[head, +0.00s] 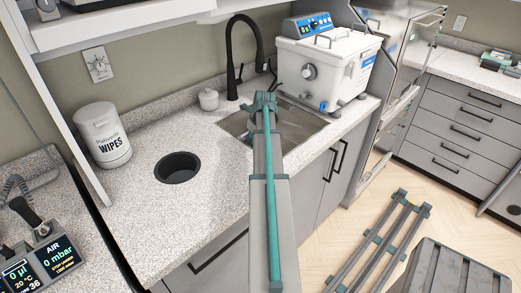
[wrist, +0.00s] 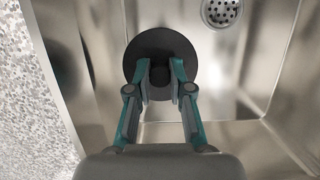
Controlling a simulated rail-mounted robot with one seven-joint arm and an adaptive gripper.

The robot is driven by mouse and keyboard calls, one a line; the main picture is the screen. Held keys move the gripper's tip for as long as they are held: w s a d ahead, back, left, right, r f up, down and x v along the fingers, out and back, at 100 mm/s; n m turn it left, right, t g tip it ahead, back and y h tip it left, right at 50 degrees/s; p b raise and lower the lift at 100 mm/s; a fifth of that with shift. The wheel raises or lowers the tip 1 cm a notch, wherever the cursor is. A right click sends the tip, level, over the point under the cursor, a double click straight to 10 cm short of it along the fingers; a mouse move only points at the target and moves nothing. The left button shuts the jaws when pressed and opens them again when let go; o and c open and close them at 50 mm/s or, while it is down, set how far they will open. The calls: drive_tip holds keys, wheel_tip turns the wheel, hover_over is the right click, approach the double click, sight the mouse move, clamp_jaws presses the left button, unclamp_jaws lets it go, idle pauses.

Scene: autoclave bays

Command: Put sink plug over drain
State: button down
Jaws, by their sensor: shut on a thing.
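The sink plug (wrist: 157,42) is a round black disc with a small knob. In the wrist view my gripper (wrist: 160,76) has its two fingers closed on either side of the knob, holding the plug. The drain (wrist: 221,11) is a round metal strainer in the sink floor at the top of the wrist view, up and right of the plug and apart from it. In the head view my gripper (head: 265,98) is over the left part of the steel sink (head: 304,122). The plug and the drain cannot be made out there, with my arm in front.
A black faucet (head: 242,60) stands behind the sink. A white bath unit (head: 328,65) stands right of it.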

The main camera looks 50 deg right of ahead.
drive_tip(key=w+d+f+p, duration=0.1)
drive_tip(key=d+f, duration=0.1)
drive_tip(key=d, duration=0.2)
drive_tip(key=w+d+f+p, duration=0.1)
drive_tip(key=w+d+f, duration=0.1)
drive_tip(key=d+f, duration=0.1)
drive_tip(key=w+d+f+p, duration=0.2)
drive_tip(key=d+f, duration=0.1)
drive_tip(key=d, duration=0.1)
drive_tip(key=shift+d+f, duration=0.2)
drive_tip(key=shift+d, duration=0.2)
drive_tip(key=shift+w+d+f+p, duration=0.3)
drive_tip(key=shift+d+f, duration=0.3)
drive_tip(key=shift+f, duration=0.25)
drive_tip(key=shift+f+p, duration=0.75)
drive_tip(key=shift+f, duration=0.85)
drive_tip(key=shift+f, duration=0.2)
drive_tip(key=c, duration=1.1)
unclamp_jaws()
drive_tip(key=shift+o, duration=0.2)
drive_tip(key=shift+r, duration=0.15)
